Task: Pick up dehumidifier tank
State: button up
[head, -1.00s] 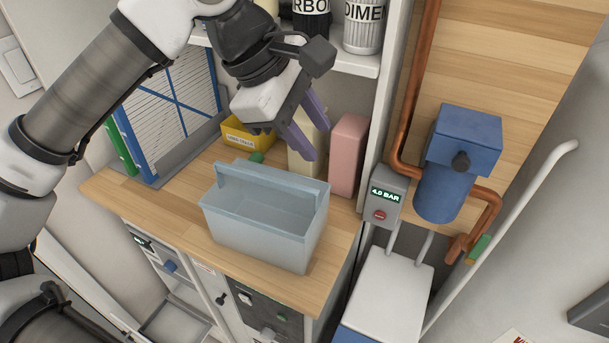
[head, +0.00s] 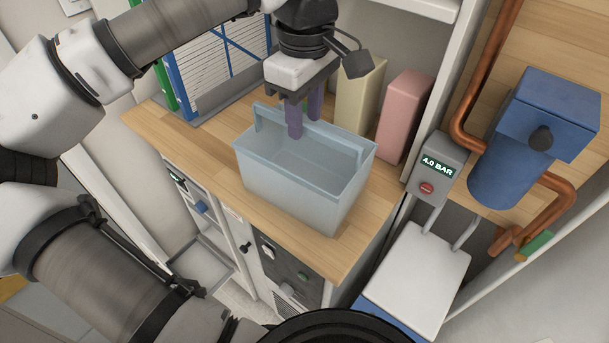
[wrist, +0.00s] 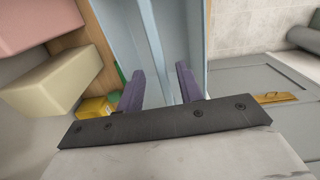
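In the wrist view the handle bar (wrist: 153,42) runs between the two open fingers, with a gap on each side. The tank's inside looks empty.
A cream box (head: 360,98) and a pink box (head: 403,115) stand behind the tank. A gauge box reading 4.0 BAR (head: 437,168) and a blue pump (head: 545,112) with copper pipes are to the right. A yellow bin (wrist: 95,108) shows in the wrist view. The wooden counter (head: 150,122) has free room at left.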

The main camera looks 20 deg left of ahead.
jog(key=f+b, duration=0.1)
jog(key=f, duration=0.1)
jog(key=f+b, duration=0.2)
jog(key=f, duration=0.1)
jog(key=shift+a+f, duration=0.2)
jog(key=shift+f, duration=0.05)
jog(key=shift+r, duration=0.1)
grip_shut()
